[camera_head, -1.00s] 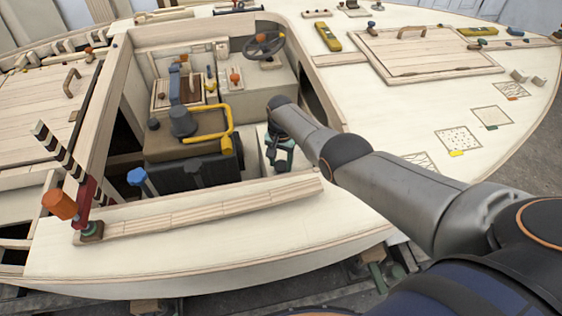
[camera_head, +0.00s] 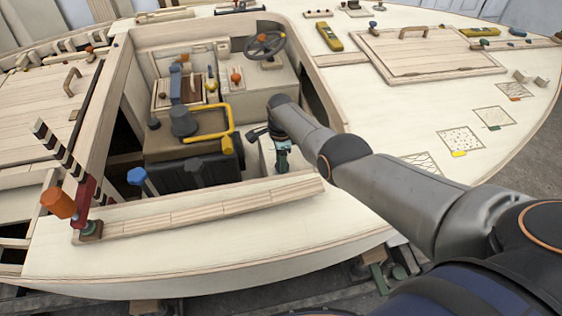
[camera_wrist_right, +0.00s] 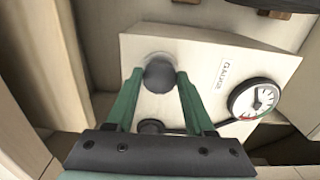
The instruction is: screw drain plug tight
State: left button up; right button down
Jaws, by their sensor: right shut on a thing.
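My right gripper (camera_head: 281,160) reaches down into the open cockpit, over a pale box beside the yellow-handled unit. In the right wrist view its two green fingers (camera_wrist_right: 158,78) are shut on a dark round knob (camera_wrist_right: 159,76) on the face of the pale box (camera_wrist_right: 200,62). A lower dark round fitting (camera_wrist_right: 151,127) shows between the fingers, partly hidden by the gripper body. I see no label naming either fitting as the drain plug. My left gripper is not in view.
A round dial gauge (camera_wrist_right: 254,100) sits on the box at the right, close to the gripper, with a "GAUGE" label (camera_wrist_right: 222,74). The yellow handle (camera_head: 231,122) and dark engine block (camera_head: 190,174) stand left of my gripper. The cockpit edge (camera_head: 210,205) lies in front.

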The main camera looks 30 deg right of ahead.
jog(key=m, duration=0.7)
jog(key=shift+w+d+r+b, duration=0.2)
jog(key=shift+w+r+b, duration=0.1)
jog(key=shift+b, duration=0.05)
jog(key=m, duration=0.4)
jog(key=shift+f+m+b, duration=0.1)
jog(key=shift+m+b, duration=0.4)
jog(key=shift+m, duration=0.4)
jog(key=shift+f+m+b, duration=0.1)
jog(key=shift+m+b, duration=0.3)
jog(key=shift+m, duration=0.1)
jog(key=m+b, duration=0.1)
jog(key=b, duration=0.2)
jog(key=m+b, duration=0.2)
jog(key=b, duration=0.1)
jog(key=shift+f, duration=0.25)
jog(key=m+b, duration=0.1)
jog(key=b, duration=0.2)
jog(key=shift+m+b, duration=0.3)
jog(key=shift+s+d+r+m+b, duration=0.15)
jog(key=shift+r+m+b, duration=0.25)
jog(key=shift+b, duration=0.85)
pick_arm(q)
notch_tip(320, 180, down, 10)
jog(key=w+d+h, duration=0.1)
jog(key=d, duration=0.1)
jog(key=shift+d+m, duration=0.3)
